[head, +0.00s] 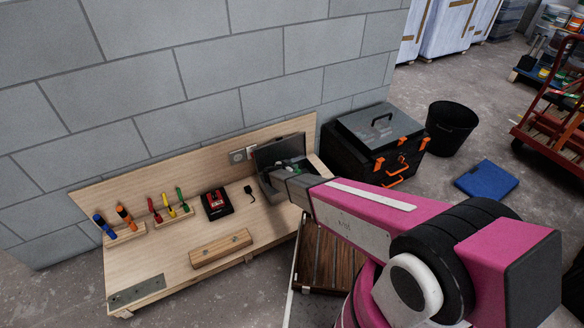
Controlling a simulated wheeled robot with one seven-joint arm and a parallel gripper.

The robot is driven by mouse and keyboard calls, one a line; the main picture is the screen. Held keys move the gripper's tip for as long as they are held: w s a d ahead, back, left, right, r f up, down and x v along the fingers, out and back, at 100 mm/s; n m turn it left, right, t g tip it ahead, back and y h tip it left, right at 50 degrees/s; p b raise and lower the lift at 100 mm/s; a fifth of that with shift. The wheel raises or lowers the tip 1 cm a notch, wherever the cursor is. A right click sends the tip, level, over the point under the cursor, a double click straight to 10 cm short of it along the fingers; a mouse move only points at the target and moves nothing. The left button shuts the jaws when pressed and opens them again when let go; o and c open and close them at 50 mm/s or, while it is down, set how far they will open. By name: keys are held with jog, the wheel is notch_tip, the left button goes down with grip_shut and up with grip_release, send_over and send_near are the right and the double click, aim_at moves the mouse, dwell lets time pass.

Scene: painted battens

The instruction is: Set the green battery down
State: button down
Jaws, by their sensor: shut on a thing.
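My gripper (288,178) is at the open dark grey case (268,188) at the right end of the wooden workbench, and is shut. Small patches of green and white show by the gripper in front of the raised lid. The green one seems to be the green battery (287,166), but it is very small and mostly hidden by my gripper and arm. I cannot tell whether it touches the case floor. A black and red charger-like box (216,204) lies on the bench left of the case.
Screwdrivers (170,204) stand in wooden racks at the bench's left. A wooden box (221,248) lies at the front edge, and a small black item (250,193) lies left of the case. Bare bench top lies between them. A black toolbox (375,140) stands to the right.

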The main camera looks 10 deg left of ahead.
jog(key=shift+f, duration=0.5)
jog(key=c, duration=0.9)
grip_release()
